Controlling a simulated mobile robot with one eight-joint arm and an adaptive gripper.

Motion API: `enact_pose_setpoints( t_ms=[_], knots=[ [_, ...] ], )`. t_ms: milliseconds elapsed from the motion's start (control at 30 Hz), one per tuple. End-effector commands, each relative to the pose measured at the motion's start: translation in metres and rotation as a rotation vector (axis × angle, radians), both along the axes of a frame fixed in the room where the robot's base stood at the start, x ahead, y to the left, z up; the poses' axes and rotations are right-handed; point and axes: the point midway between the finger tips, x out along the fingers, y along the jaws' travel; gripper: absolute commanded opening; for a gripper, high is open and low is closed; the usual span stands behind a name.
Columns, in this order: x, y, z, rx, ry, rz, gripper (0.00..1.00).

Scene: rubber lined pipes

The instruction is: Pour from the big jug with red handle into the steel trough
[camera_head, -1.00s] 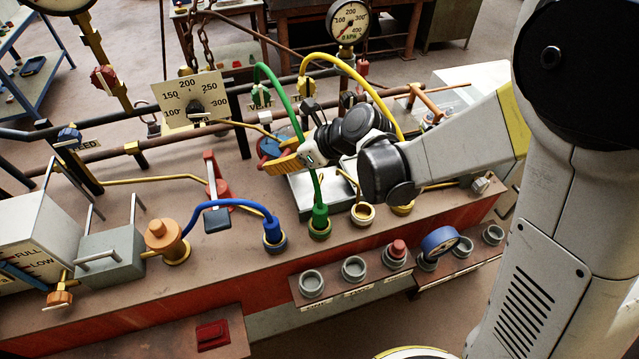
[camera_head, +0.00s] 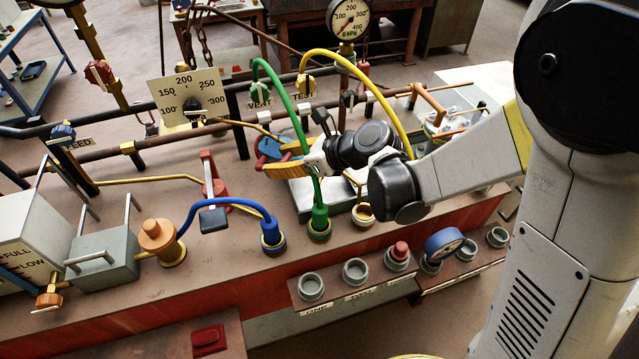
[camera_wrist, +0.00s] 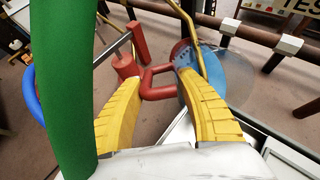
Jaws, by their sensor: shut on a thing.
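The big jug (camera_head: 267,147) is blue and partly see-through, beyond my gripper (camera_head: 284,158) in the head view. The wrist view shows the jug (camera_wrist: 207,82) right of centre, with its red handle (camera_wrist: 155,82) between my yellow fingers (camera_wrist: 160,80). My gripper is shut on the handle. What the jug holds and its exact tilt I cannot tell. The steel trough (camera_head: 304,204) appears to be the shiny metal box on the bench below my gripper. My wrist and the green hose hide part of it.
A green hose (camera_head: 294,110) arches close before my gripper, large in the wrist view (camera_wrist: 65,90). A yellow hose (camera_head: 375,85) arches behind my wrist. A red-handled lever (camera_head: 212,180) and blue hose (camera_head: 225,203) stand left. Pipes and a dial plate (camera_head: 188,97) lie behind.

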Motion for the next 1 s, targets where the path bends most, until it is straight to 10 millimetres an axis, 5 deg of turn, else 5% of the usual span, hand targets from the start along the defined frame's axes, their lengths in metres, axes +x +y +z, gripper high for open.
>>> enact_pose_setpoints(
  t_ms=[1000],
  knots=[
    [-0.0010, -0.0023, -0.0065, 0.103, -0.057, 0.000, 0.03]
  ],
)
